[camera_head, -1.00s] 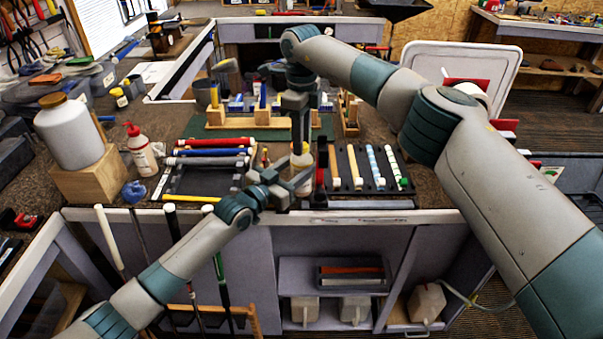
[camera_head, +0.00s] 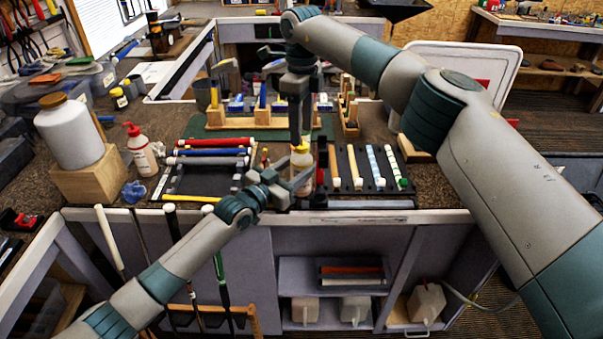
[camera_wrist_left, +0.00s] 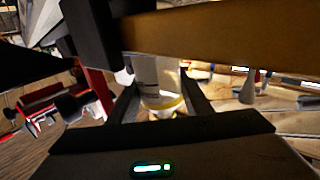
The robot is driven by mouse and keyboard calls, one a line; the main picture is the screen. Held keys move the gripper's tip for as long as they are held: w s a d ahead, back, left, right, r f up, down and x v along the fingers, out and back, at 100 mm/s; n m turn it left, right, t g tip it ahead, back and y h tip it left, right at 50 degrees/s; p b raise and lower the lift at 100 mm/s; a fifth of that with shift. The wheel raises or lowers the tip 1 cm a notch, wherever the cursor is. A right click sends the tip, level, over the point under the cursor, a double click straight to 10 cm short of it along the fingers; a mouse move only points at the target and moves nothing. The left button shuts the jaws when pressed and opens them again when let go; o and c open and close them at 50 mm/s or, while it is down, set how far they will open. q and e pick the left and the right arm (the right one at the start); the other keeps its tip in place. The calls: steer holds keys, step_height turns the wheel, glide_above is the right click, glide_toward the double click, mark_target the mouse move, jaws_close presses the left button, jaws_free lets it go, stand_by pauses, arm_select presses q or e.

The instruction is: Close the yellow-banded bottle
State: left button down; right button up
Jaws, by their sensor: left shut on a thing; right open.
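The yellow-banded bottle (camera_head: 301,160) stands upright near the front edge of the bench in the head view. My left gripper (camera_head: 298,182) reaches in low from the left and is shut on its body. In the left wrist view the pale bottle (camera_wrist_left: 160,102) with its yellow band sits between my left fingers (camera_wrist_left: 162,108). My right gripper (camera_head: 298,138) points straight down over the bottle's top and is open. Its fingertips overlap the bottle's top in the picture, so I cannot tell whether they touch it. I cannot make out a cap.
A tray of grips (camera_head: 372,180) lies close to the right of the bottle. A rack with red, blue and dark grips (camera_head: 207,152) lies to the left. A red-capped bottle (camera_head: 141,155) and a white jar (camera_head: 70,135) stand farther left. A wooden block (camera_head: 262,117) stands behind.

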mark_target(295, 170)
step_height(295, 170, up, 8)
stand_by(0.4)
steer(key=shift+r, duration=0.1)
arm_select(q)
steer(key=c, duration=0.8)
jaws_free()
steer(key=shift+c, duration=0.2)
steer(key=shift+b+v, duration=0.3)
steer(key=shift+v, duration=0.5)
steer(key=shift+b+v, duration=0.8)
steer(key=shift+v, duration=2.15)
arm_select(e)
steer(key=shift+f, duration=1.15)
arm_select(q)
steer(key=shift+s+f, duration=0.1)
steer(key=shift+s, duration=0.05)
arm_select(e)
steer(key=shift+s, duration=0.15)
